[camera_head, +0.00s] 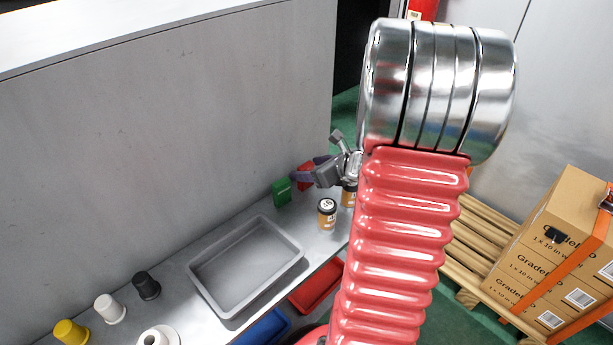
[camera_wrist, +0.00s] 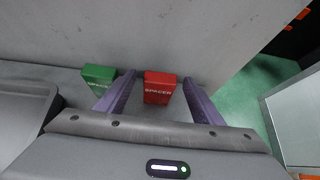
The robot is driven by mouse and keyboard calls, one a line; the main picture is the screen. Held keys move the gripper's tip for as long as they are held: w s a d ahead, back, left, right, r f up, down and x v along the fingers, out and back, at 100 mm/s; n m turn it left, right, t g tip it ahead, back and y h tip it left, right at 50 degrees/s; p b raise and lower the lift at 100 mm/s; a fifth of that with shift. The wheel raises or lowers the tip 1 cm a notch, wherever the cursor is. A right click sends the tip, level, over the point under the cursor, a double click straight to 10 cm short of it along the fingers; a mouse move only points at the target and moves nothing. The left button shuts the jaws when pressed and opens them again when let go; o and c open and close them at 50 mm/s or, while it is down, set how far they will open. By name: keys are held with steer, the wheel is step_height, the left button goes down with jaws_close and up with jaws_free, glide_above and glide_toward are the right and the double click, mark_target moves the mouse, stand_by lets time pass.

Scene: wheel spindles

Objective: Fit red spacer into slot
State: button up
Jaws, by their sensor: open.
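The red spacer (camera_wrist: 160,87) is a small block with white lettering on the grey bench, close to the grey wall. In the wrist view my gripper (camera_wrist: 160,98) is open, with one purple finger on each side of the red spacer and visible gaps between. I cannot make out a slot.
A grey tray (camera_head: 293,262) lies on the bench. Yellow (camera_head: 70,332), white (camera_head: 108,309) and black (camera_head: 146,285) pieces stand at the left. A red bin (camera_head: 318,287) and blue bin (camera_head: 265,328) sit along the front edge.

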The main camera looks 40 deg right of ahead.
steer(key=c, duration=1.2)
steer(key=shift+r, duration=0.1)
step_height(320, 180, up, 10)
stand_by(0.7)
